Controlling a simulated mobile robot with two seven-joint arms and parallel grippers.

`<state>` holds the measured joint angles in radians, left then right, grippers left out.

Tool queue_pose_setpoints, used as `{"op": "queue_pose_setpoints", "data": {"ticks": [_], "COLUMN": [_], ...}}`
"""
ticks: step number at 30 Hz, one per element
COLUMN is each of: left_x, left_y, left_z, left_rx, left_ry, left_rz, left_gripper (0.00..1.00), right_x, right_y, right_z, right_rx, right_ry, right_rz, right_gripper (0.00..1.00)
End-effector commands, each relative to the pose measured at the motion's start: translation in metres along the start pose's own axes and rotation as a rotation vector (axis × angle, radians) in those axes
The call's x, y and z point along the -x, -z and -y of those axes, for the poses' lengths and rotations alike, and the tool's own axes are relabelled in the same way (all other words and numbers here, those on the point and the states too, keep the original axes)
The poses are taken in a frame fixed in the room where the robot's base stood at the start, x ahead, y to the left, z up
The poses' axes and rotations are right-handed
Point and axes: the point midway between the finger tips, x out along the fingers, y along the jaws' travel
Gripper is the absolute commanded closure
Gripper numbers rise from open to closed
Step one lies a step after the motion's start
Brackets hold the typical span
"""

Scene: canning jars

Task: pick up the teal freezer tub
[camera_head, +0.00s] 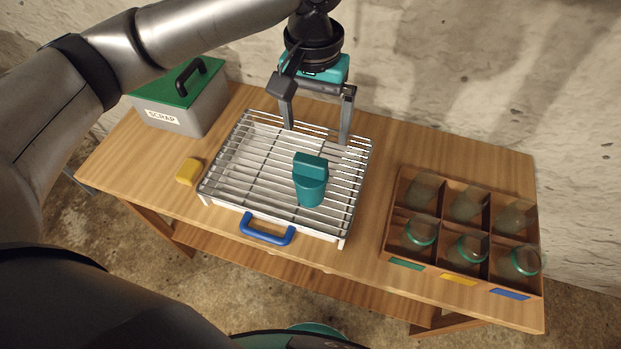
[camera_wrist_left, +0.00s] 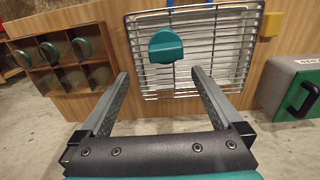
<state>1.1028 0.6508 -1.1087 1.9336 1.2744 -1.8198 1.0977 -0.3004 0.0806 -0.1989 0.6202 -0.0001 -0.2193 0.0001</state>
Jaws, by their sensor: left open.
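The teal freezer tub (camera_head: 311,192) stands on the wire rack (camera_head: 235,165), right of the rack's middle, with a blocky teal top. It also shows in the left wrist view (camera_wrist_left: 166,46), beyond the fingertips and between their lines. My left gripper (camera_head: 317,136) is open and empty, pointing down above the back edge of the rack. It is behind the tub and apart from it. The open fingers also show in the left wrist view (camera_wrist_left: 158,74). My right gripper is not in view.
A wooden divided box (camera_head: 392,215) with several glass jars stands at the right. A grey scrap bin (camera_head: 185,118) with a green lid stands at the back left. A yellow block (camera_head: 188,171) lies left of the rack. A blue handle (camera_head: 267,232) is at the rack's front.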

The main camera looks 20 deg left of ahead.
Motion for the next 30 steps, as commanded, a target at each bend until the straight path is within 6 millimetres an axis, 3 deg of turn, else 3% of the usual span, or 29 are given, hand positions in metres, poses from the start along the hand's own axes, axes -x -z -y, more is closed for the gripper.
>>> {"op": "queue_pose_setpoints", "data": {"ticks": [3,7,18,26,30], "left_x": [0.007,-0.001,-0.075,-0.095,-0.114], "left_y": [0.003,0.002,0.001,0.001,0.0], "left_z": [0.009,0.01,0.012,0.012,0.012], "left_rx": [0.039,0.049,0.047,0.045,0.045], "left_ry": [0.02,0.025,0.024,0.023,0.025], "left_rz": [0.009,0.016,0.014,0.013,0.014], "left_gripper": [0.0,0.0,0.0,0.0,0.0], "right_x": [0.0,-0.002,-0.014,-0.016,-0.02], "right_y": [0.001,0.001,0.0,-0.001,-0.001], "right_z": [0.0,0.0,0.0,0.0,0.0], "right_rx": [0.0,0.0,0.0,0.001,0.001], "right_ry": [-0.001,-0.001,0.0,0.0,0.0], "right_rz": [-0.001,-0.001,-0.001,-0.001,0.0], "right_gripper": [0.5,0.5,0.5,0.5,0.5]}}
